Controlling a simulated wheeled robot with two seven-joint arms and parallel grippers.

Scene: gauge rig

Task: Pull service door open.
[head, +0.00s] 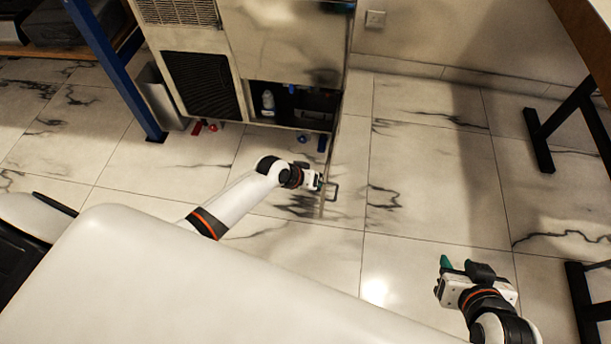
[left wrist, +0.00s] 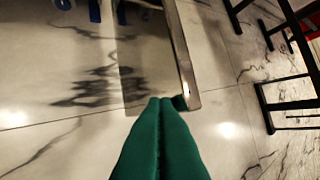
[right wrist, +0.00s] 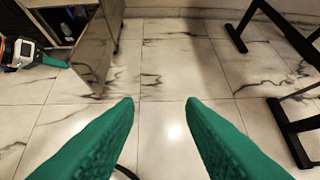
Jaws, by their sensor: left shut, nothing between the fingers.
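The service door (head: 331,155) stands swung out from the lower compartment of the cabinet (head: 285,45) and shows almost edge-on in the head view. In the right wrist view the door (right wrist: 94,52) shows its broad, veined reflective face. A dark bracket-like handle (head: 335,191) is near its outer end. My left gripper (head: 319,182) is at that outer end, close to the handle; in the left wrist view its green fingers (left wrist: 158,101) are together and empty, beside the door's edge (left wrist: 184,60). Contact is unclear. My right gripper (right wrist: 163,101) is open and empty, well right of the door.
The open compartment (head: 290,103) holds a pale bottle (head: 268,101) and other small items. A blue post (head: 118,70) and a grey bin (head: 160,95) stand left of the cabinet. Black table legs (head: 565,125) are at the right. The marble floor between is clear.

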